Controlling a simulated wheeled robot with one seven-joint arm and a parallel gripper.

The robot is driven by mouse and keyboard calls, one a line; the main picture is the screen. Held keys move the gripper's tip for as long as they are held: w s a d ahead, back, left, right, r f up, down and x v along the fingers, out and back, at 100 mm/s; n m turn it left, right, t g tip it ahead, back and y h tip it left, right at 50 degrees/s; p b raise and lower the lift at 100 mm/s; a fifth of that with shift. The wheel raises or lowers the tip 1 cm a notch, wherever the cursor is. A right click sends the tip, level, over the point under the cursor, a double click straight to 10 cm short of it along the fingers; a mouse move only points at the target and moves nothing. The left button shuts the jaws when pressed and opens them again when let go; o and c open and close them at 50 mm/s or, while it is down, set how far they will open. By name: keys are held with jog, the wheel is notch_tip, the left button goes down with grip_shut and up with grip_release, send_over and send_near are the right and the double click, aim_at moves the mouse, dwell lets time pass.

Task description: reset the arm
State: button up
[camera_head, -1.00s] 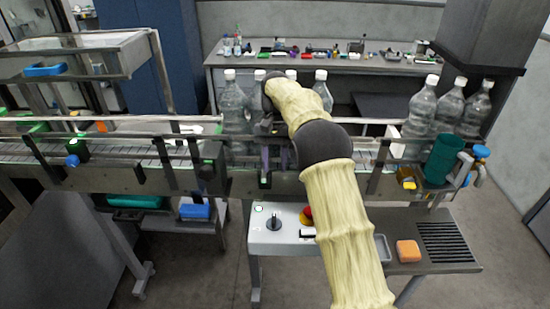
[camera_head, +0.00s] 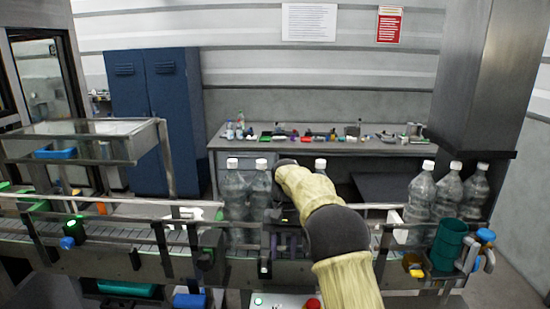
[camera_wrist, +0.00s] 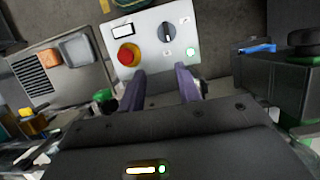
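My arm, in a pale yellow sleeve with dark joints, reaches up from the bottom of the head view to the conveyor. My gripper (camera_head: 288,243) hangs at the conveyor's front side, partly hidden by my arm. In the wrist view my gripper (camera_wrist: 161,78) shows two purple fingers set apart with nothing between them. They point towards the grey control panel (camera_wrist: 150,38), which carries a red button (camera_wrist: 128,54), a dark rotary knob (camera_wrist: 168,32) and a lit green button (camera_wrist: 190,51).
The conveyor (camera_head: 105,253) crosses the head view. Clear bottles (camera_head: 234,195) stand on it beside my arm, with several more (camera_head: 420,200) at right. A green cup (camera_head: 449,245) sits at its right front. A cluttered workbench (camera_head: 235,143) stands behind.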

jog(key=s+d+f+t, duration=0.2)
jog(key=s+d, duration=0.2)
jog(key=s, duration=0.4)
jog(key=s+d+f+t, duration=0.2)
jog(key=s+d, duration=0.2)
jog(key=s, duration=0.5)
jog(key=s+d+f+t, duration=0.2)
jog(key=s+d, duration=0.3)
jog(key=s, duration=0.3)
jog(key=shift+s+n, duration=0.2)
jog(key=shift+n, duration=0.1)
